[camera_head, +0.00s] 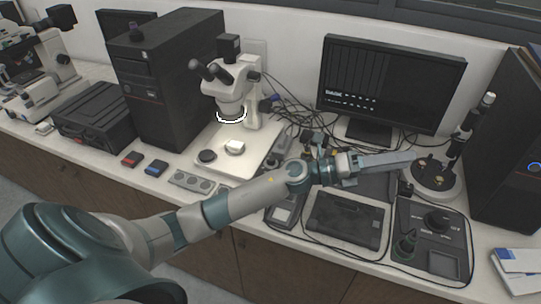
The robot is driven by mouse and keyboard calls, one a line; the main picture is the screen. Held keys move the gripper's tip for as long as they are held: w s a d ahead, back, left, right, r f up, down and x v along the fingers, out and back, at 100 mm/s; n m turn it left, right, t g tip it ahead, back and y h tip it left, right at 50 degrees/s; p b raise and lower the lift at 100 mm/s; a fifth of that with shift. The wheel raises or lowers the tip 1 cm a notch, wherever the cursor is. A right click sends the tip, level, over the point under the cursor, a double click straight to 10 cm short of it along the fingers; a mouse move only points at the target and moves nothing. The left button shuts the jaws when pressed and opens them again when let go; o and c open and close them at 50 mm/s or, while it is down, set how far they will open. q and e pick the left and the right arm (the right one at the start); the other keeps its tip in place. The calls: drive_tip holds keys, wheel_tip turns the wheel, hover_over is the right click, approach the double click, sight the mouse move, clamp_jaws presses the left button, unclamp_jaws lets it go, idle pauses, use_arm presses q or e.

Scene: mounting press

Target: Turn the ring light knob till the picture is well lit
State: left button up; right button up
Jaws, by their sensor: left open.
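The ring light (231,116) glows white under the head of the stereo microscope (230,85). The monitor (390,84) shows a mostly dark picture with small white text that seems to read "DARK" and a row of small marks. My left gripper (400,160) is open and empty, reaching right above the bench below the monitor, apart from that knob. My right gripper is out of view.
A dark tablet-like device (345,220), loose cables and a round-based stand (436,182) crowd the right side. Black computer towers flank the bench.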

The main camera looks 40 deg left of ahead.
use_arm(q)
drive_tip(key=w+a+f+m+g+y, duration=0.4)
drive_tip(key=a+f+m+g+y, duration=0.45)
drive_tip(key=a+m, duration=0.4)
drive_tip(key=a+r+n+g+y, duration=0.1)
drive_tip(key=a+y, duration=0.3)
drive_tip(key=a, duration=0.9)
drive_tip(key=s+a+r+g+y, duration=0.1)
drive_tip(key=a+r+g+y, duration=0.1)
drive_tip(key=a, duration=1)
drive_tip(key=shift+s+a+r+n+y, duration=0.15)
drive_tip(key=shift+a+r+n+y, duration=0.25)
drive_tip(key=shift+y, duration=0.75)
drive_tip(key=shift+g, duration=0.25)
